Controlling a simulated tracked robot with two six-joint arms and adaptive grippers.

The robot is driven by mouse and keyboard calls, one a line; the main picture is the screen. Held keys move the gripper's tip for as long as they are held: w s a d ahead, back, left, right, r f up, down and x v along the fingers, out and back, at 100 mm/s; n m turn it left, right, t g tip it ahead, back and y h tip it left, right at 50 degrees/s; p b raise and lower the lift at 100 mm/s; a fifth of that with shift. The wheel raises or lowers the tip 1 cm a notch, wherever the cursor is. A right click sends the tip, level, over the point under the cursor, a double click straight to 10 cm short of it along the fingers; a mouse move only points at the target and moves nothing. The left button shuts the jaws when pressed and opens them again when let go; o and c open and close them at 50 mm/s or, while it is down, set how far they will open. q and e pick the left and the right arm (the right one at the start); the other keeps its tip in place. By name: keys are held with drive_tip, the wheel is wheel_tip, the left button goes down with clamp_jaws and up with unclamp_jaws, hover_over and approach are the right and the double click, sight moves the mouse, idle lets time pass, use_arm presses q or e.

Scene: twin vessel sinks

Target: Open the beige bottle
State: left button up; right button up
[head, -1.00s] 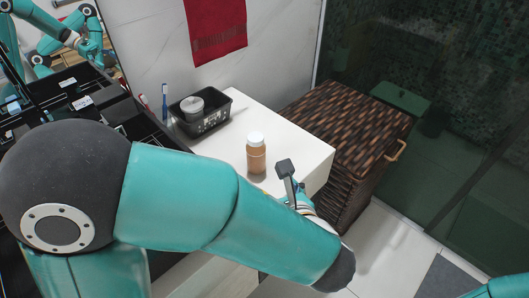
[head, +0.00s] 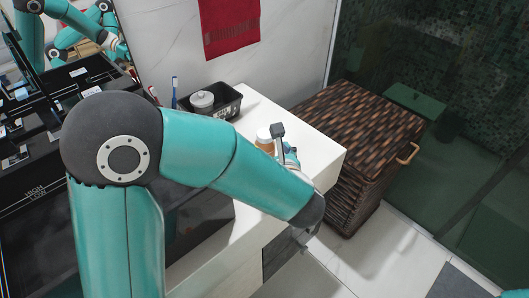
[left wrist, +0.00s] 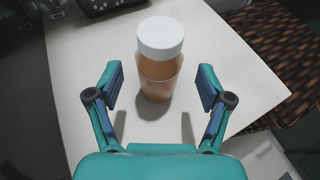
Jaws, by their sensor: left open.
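The beige bottle stands upright on the white counter, its white cap (head: 264,133) on top. In the head view my left gripper (head: 291,153) is at its right side, and the wrist and fingers partly hide the bottle's lower body. In the left wrist view the tan, translucent body (left wrist: 160,80) and the cap (left wrist: 160,37) show clearly. The fingers of my left gripper (left wrist: 159,86) are open, one on each side of the bottle, with a gap on both sides. My right gripper is out of view.
A black basket (head: 218,103) holding a grey round container (head: 202,100) stands behind the bottle on the counter (head: 315,148). A blue toothbrush (head: 174,90) stands by it. A brown wicker hamper (head: 360,115) is to the right. The counter around the bottle is otherwise clear.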

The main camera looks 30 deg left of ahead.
sight(268, 149)
use_arm(q)
drive_tip(key=x, duration=0.4)
drive_tip(key=shift+a+f, duration=0.1)
drive_tip(key=shift+c, duration=0.3)
drive_tip(key=c, duration=1.2)
wheel_tip(268, 149, up, 20)
drive_tip(key=p, duration=0.4)
